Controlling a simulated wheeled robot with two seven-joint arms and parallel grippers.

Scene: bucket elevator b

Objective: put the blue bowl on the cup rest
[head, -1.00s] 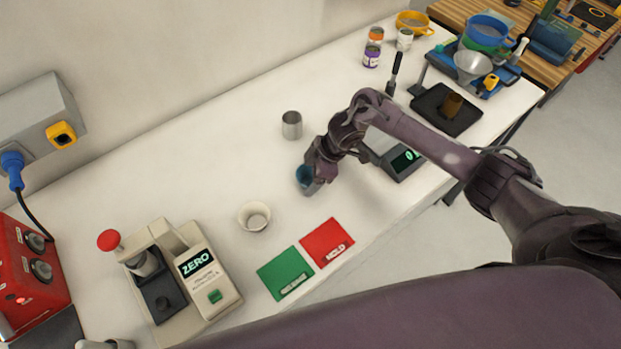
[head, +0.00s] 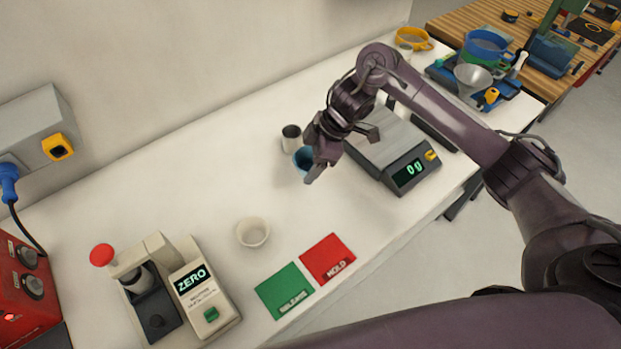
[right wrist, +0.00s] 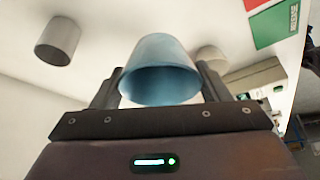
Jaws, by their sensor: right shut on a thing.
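The blue bowl (head: 303,162), shaped like a small cup, is in my right gripper (head: 318,168), which is shut on it. In the right wrist view the bowl (right wrist: 160,72) sits between the two fingers, its open mouth facing the camera. In the head view it appears just in front of the grey metal cup (head: 291,139), over the white table; its exact height is hard to judge. No part is labelled as the cup rest; the beige ZERO device (head: 190,290) at lower left has a dark cradle (head: 155,310). My left gripper is out of view.
A white cup (head: 253,232) stands on the table (head: 200,180) near the green mat (head: 285,291) and red HOLD mat (head: 327,259). The table's left-centre is clear.

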